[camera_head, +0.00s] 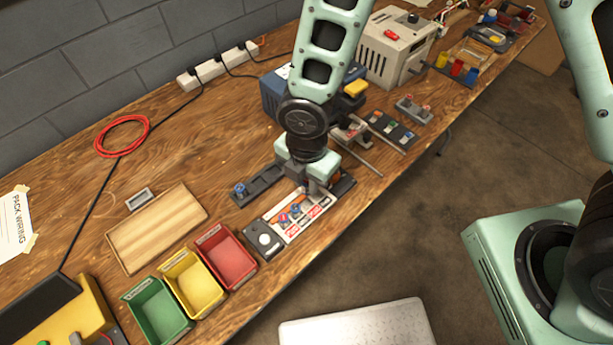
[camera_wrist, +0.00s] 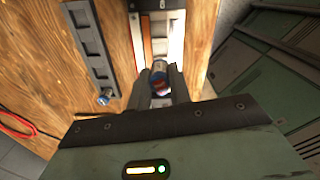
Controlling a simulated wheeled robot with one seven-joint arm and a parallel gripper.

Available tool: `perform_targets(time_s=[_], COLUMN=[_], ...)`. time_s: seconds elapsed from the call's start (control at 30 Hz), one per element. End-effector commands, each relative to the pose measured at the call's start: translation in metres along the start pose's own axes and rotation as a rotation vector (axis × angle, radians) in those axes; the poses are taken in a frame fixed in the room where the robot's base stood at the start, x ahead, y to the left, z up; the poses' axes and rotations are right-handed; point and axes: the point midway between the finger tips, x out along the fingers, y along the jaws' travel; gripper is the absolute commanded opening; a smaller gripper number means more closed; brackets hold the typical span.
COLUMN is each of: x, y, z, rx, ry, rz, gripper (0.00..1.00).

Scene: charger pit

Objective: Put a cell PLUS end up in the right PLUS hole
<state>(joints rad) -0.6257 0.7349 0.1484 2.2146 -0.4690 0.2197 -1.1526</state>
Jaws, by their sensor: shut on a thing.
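My gripper (camera_wrist: 160,84) is shut on a cell (camera_wrist: 159,68) with a blue side, a little of which shows between the fingers in the wrist view. In the head view my gripper (camera_head: 314,190) is over the far part of the charger panel (camera_head: 272,226), which has white and red labels. Two round cell-like parts with blue and red show on the panel (camera_head: 289,214). A dark rack (camera_head: 266,180) lies beside the panel, with one blue cell (camera_head: 240,188) at its near end. The held cell's lower end and the hole under it are hidden, so I cannot tell whether it is inserted.
Red (camera_head: 228,257), yellow (camera_head: 193,283) and green (camera_head: 157,311) bins stand at the near end of the panel. A wooden board (camera_head: 157,228) lies to the left. A grey power box (camera_head: 395,45) and small trays stand at the back. The table's edge runs close along the panel's right side.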

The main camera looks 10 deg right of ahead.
Motion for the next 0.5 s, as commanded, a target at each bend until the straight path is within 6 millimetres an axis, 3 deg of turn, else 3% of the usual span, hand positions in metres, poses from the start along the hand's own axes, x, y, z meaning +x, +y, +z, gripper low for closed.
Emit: perform_targets(time_s=[0.5], x=[0.033], y=[0.000], z=[0.000], rx=[0.001], ry=[0.000], rz=[0.000], gripper=[0.00])
